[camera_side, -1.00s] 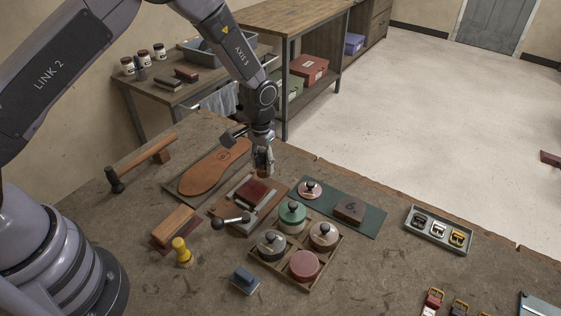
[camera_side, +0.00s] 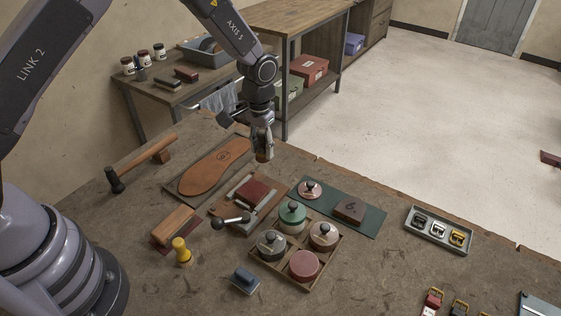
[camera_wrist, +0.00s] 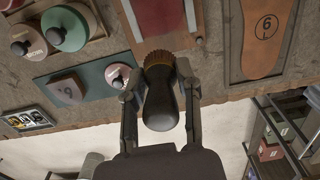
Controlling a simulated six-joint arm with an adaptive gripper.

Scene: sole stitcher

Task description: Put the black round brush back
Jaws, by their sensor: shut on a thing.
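My gripper (camera_side: 262,142) is shut on a black round brush (camera_wrist: 160,108). In the wrist view the brush has a dark rounded handle between the two fingers and brown bristles at its far end. In the side view the gripper is raised above the back edge of the bench, right of the leather sole (camera_side: 214,167), and the brush is mostly hidden by the fingers.
A wooden crate (camera_side: 334,262) holds several round tins. A pink knobbed lid (camera_side: 311,188) and a dark block (camera_side: 350,210) rest on a green mat (camera_side: 372,222). A clamp board (camera_side: 222,206) holds a red block (camera_side: 252,190). A buckle tray (camera_side: 411,222) stands right.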

